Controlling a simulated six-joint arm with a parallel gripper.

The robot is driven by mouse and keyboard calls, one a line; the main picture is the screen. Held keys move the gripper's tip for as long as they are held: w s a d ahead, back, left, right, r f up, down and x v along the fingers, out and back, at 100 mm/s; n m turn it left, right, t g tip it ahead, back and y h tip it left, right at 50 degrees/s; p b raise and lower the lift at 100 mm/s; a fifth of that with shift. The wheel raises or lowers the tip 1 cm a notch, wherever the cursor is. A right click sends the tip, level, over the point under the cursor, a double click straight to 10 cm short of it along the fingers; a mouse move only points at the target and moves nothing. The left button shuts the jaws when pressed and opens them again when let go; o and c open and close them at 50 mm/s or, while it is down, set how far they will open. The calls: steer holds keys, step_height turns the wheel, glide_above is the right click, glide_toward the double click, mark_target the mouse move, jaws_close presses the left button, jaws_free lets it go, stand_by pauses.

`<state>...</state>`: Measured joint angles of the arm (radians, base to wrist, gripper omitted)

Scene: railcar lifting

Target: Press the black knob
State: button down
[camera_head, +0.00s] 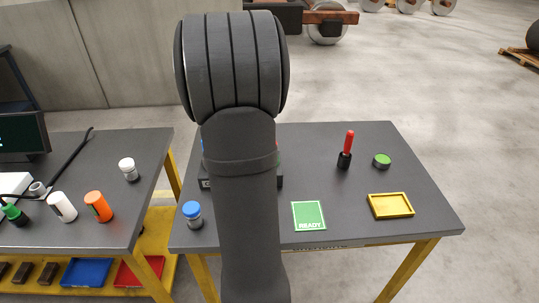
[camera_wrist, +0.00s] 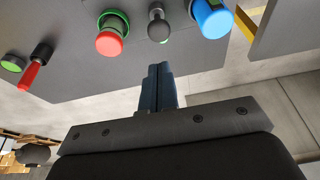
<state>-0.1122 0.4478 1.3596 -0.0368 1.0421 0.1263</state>
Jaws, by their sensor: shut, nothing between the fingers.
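The black knob (camera_wrist: 158,26) shows in the wrist view as a dark rounded knob on a short stem, near the top centre. It stands between a red button with a green collar (camera_wrist: 110,40) and a blue button (camera_wrist: 212,20). My gripper (camera_wrist: 158,70) is shut and empty. Its fingertips lie just below the knob in the wrist picture, with a visible gap between them. In the head view my arm hides the knob and the gripper; only edges of a dark box (camera_head: 204,184) show beside the arm.
On the grey table (camera_head: 330,185) are a red-handled tool (camera_head: 347,150), a green-topped puck (camera_head: 381,160), a yellow tray (camera_head: 390,205), a green READY card (camera_head: 308,215) and a blue-capped bottle (camera_head: 193,214). A second table (camera_head: 100,180) with bottles stands to the left.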

steer(key=shift+r, duration=0.15)
step_height(320, 180, up, 3)
steer(key=shift+r, duration=0.1)
steer(key=x, duration=0.8)
steer(key=s+x, duration=0.1)
steer(key=x, duration=0.3)
steer(key=shift+w+f, duration=0.1)
steer(key=shift+f, duration=1)
steer(key=shift+f, duration=0.1)
steer(key=shift+f, duration=1.8)
